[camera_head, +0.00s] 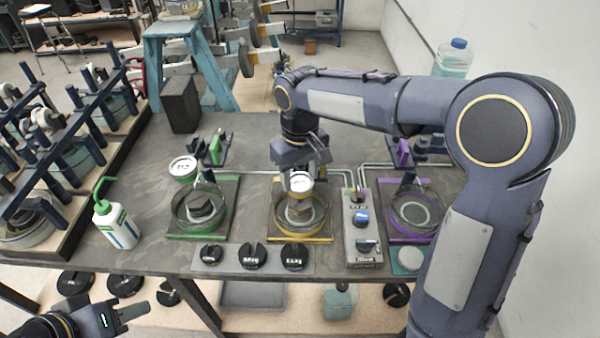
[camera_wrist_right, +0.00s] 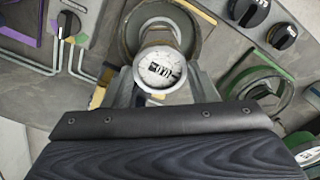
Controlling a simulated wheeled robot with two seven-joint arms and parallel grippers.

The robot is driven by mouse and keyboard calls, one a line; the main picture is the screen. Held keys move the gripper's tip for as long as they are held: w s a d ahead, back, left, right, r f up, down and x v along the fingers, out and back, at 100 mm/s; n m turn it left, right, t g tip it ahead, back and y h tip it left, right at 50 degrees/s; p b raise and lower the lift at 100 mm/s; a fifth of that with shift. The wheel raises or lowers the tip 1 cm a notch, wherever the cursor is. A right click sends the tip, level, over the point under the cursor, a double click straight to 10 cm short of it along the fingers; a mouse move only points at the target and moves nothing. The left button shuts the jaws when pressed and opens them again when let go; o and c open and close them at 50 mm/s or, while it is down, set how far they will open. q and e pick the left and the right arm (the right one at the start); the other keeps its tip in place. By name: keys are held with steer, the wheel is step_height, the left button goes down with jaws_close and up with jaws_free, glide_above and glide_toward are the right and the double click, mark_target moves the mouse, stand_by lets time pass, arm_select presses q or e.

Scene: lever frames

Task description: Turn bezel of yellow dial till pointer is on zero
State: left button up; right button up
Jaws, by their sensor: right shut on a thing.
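The yellow dial (camera_head: 300,183) has a round white face and stands above the yellow-edged station in the middle of the bench. In the right wrist view its face (camera_wrist_right: 160,69) shows dark markings; I cannot tell where the pointer stands against zero. My right gripper (camera_head: 300,170) comes down from above and behind, with its jaws closed on the bezel of the yellow dial, one finger on each side in the wrist view. My left gripper (camera_head: 122,314) is low at the left front, away from the bench objects; its jaw gap is not clear.
A green station (camera_head: 203,209) with its own dial (camera_head: 183,168) stands left, a purple station (camera_head: 414,211) right. A control box (camera_head: 362,228) with knobs sits between yellow and purple. A green-capped bottle (camera_head: 115,223) stands at the left.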

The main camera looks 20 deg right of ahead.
mark_target(301, 181)
steer(key=m, duration=0.3)
steer(key=shift+m, duration=0.3)
steer(key=o, duration=1)
steer(key=shift+r, duration=0.15)
step_height(301, 181, up, 8)
steer(key=shift+f, duration=0.2)
